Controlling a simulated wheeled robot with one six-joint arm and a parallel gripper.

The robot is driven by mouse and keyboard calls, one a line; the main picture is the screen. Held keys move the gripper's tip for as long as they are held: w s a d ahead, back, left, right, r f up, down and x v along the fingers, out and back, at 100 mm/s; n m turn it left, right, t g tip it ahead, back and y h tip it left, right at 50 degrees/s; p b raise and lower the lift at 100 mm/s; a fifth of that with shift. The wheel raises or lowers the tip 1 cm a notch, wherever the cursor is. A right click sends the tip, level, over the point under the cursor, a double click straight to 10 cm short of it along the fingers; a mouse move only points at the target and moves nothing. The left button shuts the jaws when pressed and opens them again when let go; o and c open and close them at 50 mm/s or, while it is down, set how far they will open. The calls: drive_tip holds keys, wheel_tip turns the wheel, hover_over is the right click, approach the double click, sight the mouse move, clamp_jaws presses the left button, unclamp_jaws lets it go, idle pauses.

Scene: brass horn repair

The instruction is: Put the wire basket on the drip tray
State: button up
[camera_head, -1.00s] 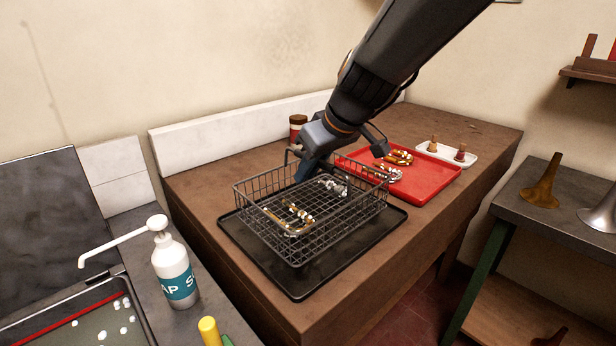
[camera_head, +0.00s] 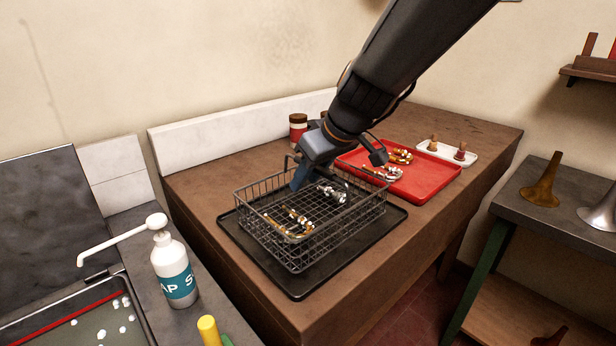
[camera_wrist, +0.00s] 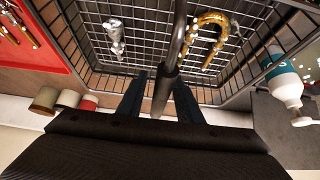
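The dark wire basket (camera_head: 345,222) sits level on the black drip tray (camera_head: 330,282), within its edges as far as I can see. A brass tube piece (camera_head: 288,222) and a silvery valve piece (camera_head: 332,194) lie inside it. My gripper (camera_head: 299,180) is over the basket's far side, pointing down. In the wrist view, the fingers of my gripper (camera_wrist: 158,92) stand apart on either side of the basket's handle (camera_wrist: 171,70), with gaps showing beside it. The basket (camera_wrist: 145,50) fills the upper middle there. The far wall is partly hidden behind my gripper in the head view.
A red tray (camera_head: 425,180) with brass parts is close behind and right of the basket. A white dish (camera_head: 455,152) and small jars (camera_head: 298,128) stand at the back. A soap bottle (camera_head: 174,270) stands left. The brown bench's (camera_head: 225,275) front left strip is bare.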

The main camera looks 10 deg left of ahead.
drive_tip(key=shift+r, duration=0.1)
drive_tip(key=shift+r, duration=0.25)
drive_tip(key=b+v, duration=0.1)
drive_tip(key=v, duration=1)
drive_tip(key=shift+d+r+b, duration=0.1)
drive_tip(key=shift+b, duration=0.3)
drive_tip(key=shift+s+d+r, duration=0.1)
drive_tip(key=shift+s+r, duration=0.05)
